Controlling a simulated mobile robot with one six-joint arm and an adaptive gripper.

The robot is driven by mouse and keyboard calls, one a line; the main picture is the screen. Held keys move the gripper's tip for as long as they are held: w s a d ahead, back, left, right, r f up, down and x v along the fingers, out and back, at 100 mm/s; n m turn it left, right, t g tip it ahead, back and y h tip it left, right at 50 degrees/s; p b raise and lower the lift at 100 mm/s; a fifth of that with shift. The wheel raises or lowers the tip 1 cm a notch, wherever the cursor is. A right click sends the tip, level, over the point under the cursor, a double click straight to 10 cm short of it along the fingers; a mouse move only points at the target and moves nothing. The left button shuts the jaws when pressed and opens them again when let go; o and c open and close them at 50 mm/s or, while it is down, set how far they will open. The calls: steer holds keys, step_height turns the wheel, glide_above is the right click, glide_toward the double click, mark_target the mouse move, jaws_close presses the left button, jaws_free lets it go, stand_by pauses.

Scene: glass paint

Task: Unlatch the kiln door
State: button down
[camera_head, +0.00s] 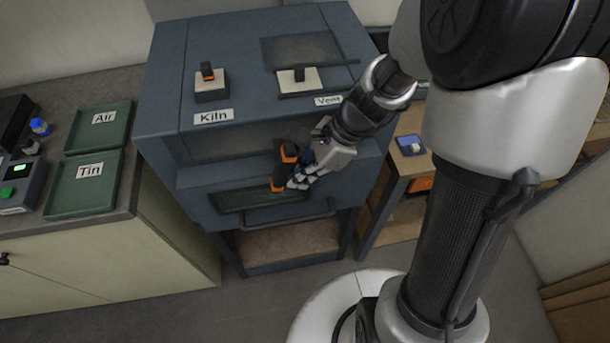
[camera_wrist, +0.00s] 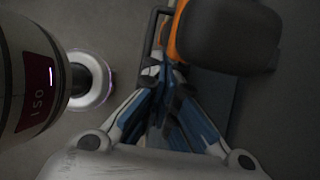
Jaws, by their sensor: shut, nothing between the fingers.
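The kiln (camera_head: 165,100) is a blue-grey cabinet with a "Kiln" label on top. Its front door (camera_head: 250,200) has a dark window and a bar handle (camera_head: 290,213) along the bottom. Two orange-and-black pieces, an upper one (camera_head: 289,152) and a lower one (camera_head: 278,183), show at the door front; they look like the latch. My gripper (camera_head: 297,183) is shut and empty, just right of the lower piece. In the wrist view, the gripper's fingertips (camera_wrist: 173,75) are together beside a large dark knob with orange (camera_wrist: 230,35). I cannot tell whether they touch it.
Green trays marked Air (camera_head: 100,135) and Tin (camera_head: 65,195) lie on the left counter. A wooden shelf (camera_head: 400,165) stands right. The floor before the kiln is clear.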

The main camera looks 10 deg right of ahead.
steer(key=shift+a+f+y+b, duration=0.3)
steer(key=shift+f+y+b, duration=0.15)
steer(key=shift+y+b, duration=0.7)
steer(key=shift+a+f+y, duration=0.2)
steer(key=shift+a+y, duration=0.25)
steer(key=shift+y, duration=0.1)
steer(key=shift+a+f+y, duration=0.15)
steer(key=shift+a+y, duration=0.3)
steer(key=shift+y, duration=0.05)
steer(key=shift+a, duration=0.1)
stand_by(0.5)
steer(key=shift+w, duration=0.1)
stand_by(1.0)
